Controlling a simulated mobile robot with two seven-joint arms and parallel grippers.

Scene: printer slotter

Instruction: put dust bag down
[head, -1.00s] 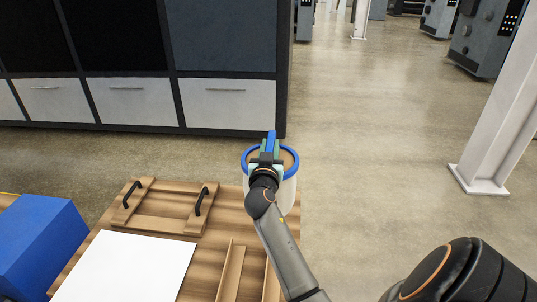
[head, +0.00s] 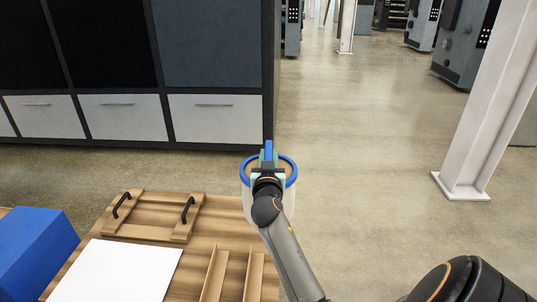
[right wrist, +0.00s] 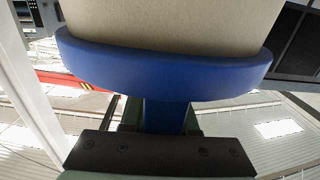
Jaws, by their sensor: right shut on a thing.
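The dust bag is a pale sack with a blue ring at its top (head: 291,176). It hangs at the table's far right corner, and I cannot tell if it touches anything below. My right gripper (head: 268,163) is shut on the bag's upright blue handle, with the arm coming from below. In the right wrist view, the blue ring (right wrist: 165,72) and beige sack wall (right wrist: 170,25) fill the upper middle, and the handle runs down between the fingers. My left gripper is not in view.
A wooden table (head: 225,235) carries a wooden frame with two black handles (head: 150,216), wooden strips (head: 212,273) and a white sheet (head: 118,272). A blue box (head: 35,252) is at left. Dark cabinets with white drawers (head: 215,118) stand behind; a white column (head: 490,105) stands right. Floor between is clear.

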